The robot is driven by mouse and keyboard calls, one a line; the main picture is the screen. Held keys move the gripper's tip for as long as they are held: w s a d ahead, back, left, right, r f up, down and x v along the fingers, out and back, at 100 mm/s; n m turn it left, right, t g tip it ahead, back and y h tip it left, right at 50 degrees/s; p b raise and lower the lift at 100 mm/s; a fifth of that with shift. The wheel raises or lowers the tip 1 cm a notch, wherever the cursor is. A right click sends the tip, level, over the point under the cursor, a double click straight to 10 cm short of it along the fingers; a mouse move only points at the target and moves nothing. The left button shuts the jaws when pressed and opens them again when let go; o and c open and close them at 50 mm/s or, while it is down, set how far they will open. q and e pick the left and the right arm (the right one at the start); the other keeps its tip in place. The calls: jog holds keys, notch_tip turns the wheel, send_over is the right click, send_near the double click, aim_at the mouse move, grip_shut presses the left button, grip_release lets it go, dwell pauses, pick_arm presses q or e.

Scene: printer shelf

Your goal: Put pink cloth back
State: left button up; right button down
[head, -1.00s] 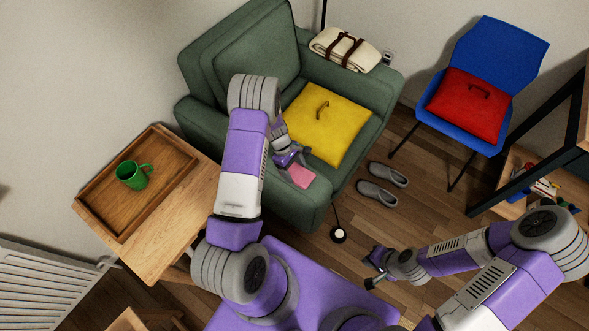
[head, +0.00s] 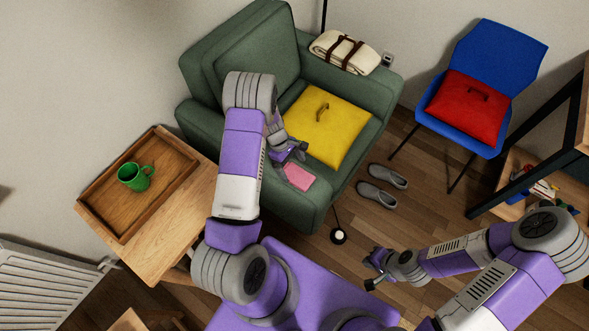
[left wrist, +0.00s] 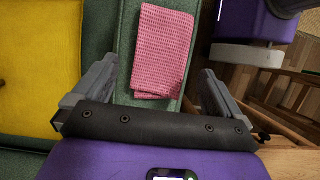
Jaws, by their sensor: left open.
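The pink cloth (head: 299,176) lies folded flat on the near arm of the green armchair (head: 250,60). In the left wrist view the waffle-textured pink cloth (left wrist: 162,50) lies ahead of the fingers, along the green armrest. My left gripper (head: 300,150) is open just beside and apparently above the cloth; in the left wrist view the open left gripper (left wrist: 155,85) has nothing between its fingers. My right gripper (head: 372,269) is low over the floor, its fingers apart and empty.
A yellow cushion (head: 327,125) is on the armchair seat. A cream blanket (head: 345,51) lies on the far armrest. A wooden side table (head: 165,250) with a tray and green mug (head: 134,176) stands at left. Grey slippers (head: 377,195) and a blue chair (head: 490,50) are at right.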

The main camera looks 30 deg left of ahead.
pick_arm(q)
jog(key=p+v, duration=0.2)
jog(key=v, duration=0.6)
jog(key=s+d+f+m+y, duration=0.1)
jog(key=s+d+f+m, duration=0.5)
jog(key=s+d+f, duration=0.15)
jog(key=s+d+m+t, duration=0.1)
jog(key=s+d+m, duration=0.7)
jog(key=d, duration=0.5)
jog(key=shift+s+d+r+m+h, duration=0.3)
jog(key=shift+s+d+h, duration=0.05)
jog(key=shift+s+h, duration=0.05)
